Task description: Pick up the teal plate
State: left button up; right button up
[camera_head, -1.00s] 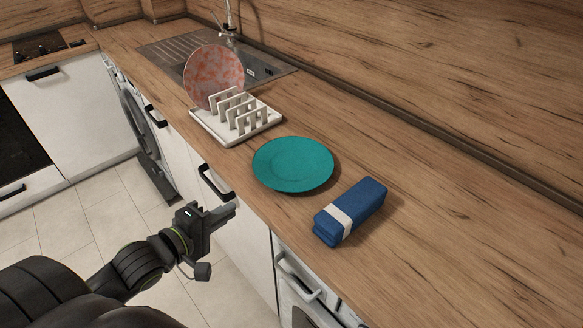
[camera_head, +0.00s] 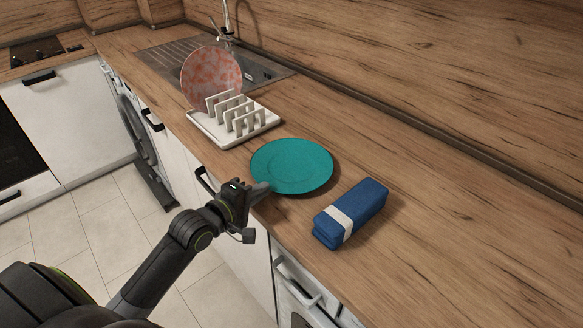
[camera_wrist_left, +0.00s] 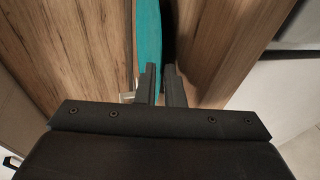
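The teal plate (camera_head: 292,166) lies flat on the wooden counter near its front edge. My left gripper (camera_head: 262,190) is at the plate's near-left rim, just over the counter's edge. In the left wrist view the plate (camera_wrist_left: 148,35) shows as a narrow teal strip beyond the fingertips. There my left gripper (camera_wrist_left: 162,72) has its two fingers apart by a small gap, with the plate's rim close to the tips. I cannot tell whether the rim is between them or touching. My right gripper is not in view.
A white dish rack (camera_head: 230,125) holding a reddish speckled plate (camera_head: 211,78) stands behind the teal plate. A folded blue cloth with a white band (camera_head: 352,213) lies to its right. A sink (camera_head: 175,60) is at the back. The counter to the right is clear.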

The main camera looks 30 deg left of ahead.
pick_arm(q)
jog(key=x, duration=0.2)
jog(key=shift+w+f, duration=0.15)
jog(key=shift+w, duration=0.2)
grip_shut()
